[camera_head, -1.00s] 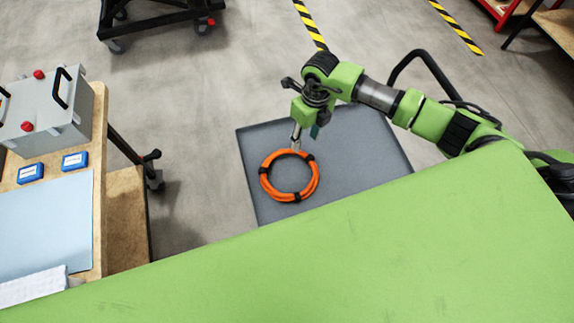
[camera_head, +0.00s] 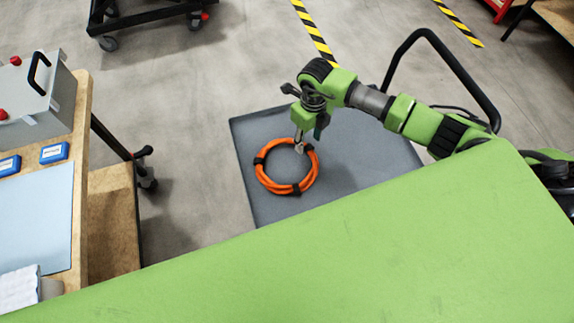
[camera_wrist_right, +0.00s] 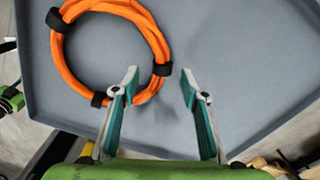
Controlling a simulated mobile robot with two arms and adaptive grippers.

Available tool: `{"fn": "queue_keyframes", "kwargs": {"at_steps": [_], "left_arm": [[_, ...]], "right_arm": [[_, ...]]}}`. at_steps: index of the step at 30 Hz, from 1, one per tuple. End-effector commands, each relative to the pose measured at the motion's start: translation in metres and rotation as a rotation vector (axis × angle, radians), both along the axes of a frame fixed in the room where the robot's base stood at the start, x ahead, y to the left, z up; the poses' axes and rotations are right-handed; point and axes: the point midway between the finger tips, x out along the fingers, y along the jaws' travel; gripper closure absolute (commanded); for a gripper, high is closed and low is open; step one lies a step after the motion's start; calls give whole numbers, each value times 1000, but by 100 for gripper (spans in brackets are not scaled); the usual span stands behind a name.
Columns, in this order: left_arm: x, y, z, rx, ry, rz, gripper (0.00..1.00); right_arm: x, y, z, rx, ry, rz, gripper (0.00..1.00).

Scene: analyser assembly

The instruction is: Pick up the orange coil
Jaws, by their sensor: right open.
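The orange coil (camera_head: 275,187), a ring bound with black straps, lies flat on a grey platform (camera_head: 350,150). My right gripper (camera_head: 299,147) points down at the coil's far right edge. In the right wrist view, the coil (camera_wrist_right: 71,77) fills the upper left on the grey surface. The right gripper (camera_wrist_right: 160,76) is open and empty, with green pads inside its fingers. One fingertip appears inside the ring and the other outside, with a strapped part of the rim between them in the picture. Their height above the coil is unclear. My left gripper is out of view.
The platform has a black push handle (camera_head: 440,58) at right. A wooden workbench (camera_head: 82,130) with a grey box (camera_head: 45,105) and blue cases (camera_head: 54,153) stands at left. A black wheeled cart (camera_head: 150,18) is at the back. Floor between bench and platform is clear.

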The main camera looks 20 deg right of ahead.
Motion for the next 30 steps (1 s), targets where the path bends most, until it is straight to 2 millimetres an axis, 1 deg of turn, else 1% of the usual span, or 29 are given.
{"fn": "queue_keyframes", "kwargs": {"at_steps": [1, 6, 9, 15, 17, 18, 20, 30], "left_arm": [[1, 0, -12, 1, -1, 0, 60], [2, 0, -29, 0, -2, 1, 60], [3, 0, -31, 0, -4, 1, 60], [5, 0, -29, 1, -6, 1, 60], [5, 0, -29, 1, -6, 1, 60], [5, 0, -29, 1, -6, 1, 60], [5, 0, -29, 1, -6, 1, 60], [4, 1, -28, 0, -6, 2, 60]], "right_arm": [[0, 0, -13, 1, 1, -1, 60], [1, -1, -35, 1, 1, -2, 60], [2, -1, -39, 0, 0, -1, 60], [2, -1, -37, 0, 0, -1, 60], [2, -1, -37, 0, 0, -1, 75], [2, -1, -37, 0, 0, -1, 85], [2, -1, -37, 0, 0, -1, 100], [2, -1, -35, 0, -1, -1, 100]]}}
